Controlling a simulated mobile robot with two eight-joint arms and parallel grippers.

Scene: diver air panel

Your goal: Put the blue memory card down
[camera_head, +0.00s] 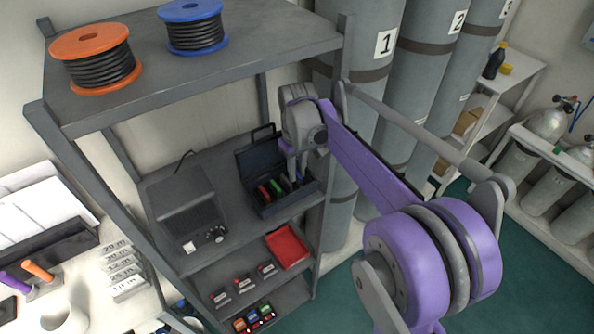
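My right gripper (293,176) points down into an open dark case (268,209) on the middle shelf. Its fingers are small and partly in shadow, so I cannot tell whether they are open or shut. A red card (264,194) and a green card (275,188) stand upright in the case, to the left of the fingers. I cannot make out a blue memory card at the fingers; the gripper and case wall hide part of that spot. My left gripper is not in view.
A dark device with knobs (188,212) stands left of the case. A red tray (287,246) lies on the shelf below, beside several small labelled blocks. The top shelf (255,30) overhangs the case, and tall grey cylinders (361,45) stand right behind the shelf post.

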